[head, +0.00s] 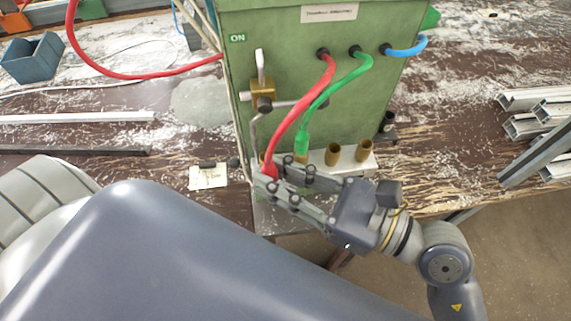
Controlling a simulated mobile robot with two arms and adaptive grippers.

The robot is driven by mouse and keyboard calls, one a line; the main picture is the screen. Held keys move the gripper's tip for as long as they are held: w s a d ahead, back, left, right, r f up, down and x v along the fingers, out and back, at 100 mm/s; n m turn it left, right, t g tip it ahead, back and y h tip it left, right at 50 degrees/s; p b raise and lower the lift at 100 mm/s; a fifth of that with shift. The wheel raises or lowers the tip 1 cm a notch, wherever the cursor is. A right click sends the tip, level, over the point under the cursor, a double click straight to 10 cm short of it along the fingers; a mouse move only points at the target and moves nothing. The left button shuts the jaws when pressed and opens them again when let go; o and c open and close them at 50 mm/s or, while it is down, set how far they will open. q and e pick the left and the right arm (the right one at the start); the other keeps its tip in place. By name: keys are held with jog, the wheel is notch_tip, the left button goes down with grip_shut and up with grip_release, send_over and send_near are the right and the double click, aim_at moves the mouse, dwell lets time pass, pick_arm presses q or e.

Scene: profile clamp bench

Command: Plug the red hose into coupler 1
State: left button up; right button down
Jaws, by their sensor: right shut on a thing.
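The red hose (307,103) comes out of the front of the green box (285,60) and bends down to the left. My right gripper (268,180) is shut on its lower end, in front of the coupler strip (347,164). The gripper covers the hose tip, so I cannot tell whether it sits in a coupler. The green hose (302,140) stands upright at the strip. Two brass couplers, one in the middle (333,155) and one at the right (364,150), stand open and empty. No coupler number is readable. My left gripper is not in view.
A brass valve (262,90) with a lever is on the box's left front. A blue hose (407,48) loops at its upper right. A paper tag (208,177) lies left of the strip. Metal profiles (545,115) are stacked at right; a blue bin (33,58) stands at left.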

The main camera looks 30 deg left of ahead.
jog(key=shift+w, duration=0.1)
jog(key=shift+w+a, duration=0.75)
jog(key=shift+w, duration=0.3)
jog(key=shift+w+a, duration=0.8)
jog(key=shift+w, duration=0.25)
jog(key=shift+w+a, duration=0.75)
jog(key=shift+w, duration=0.3)
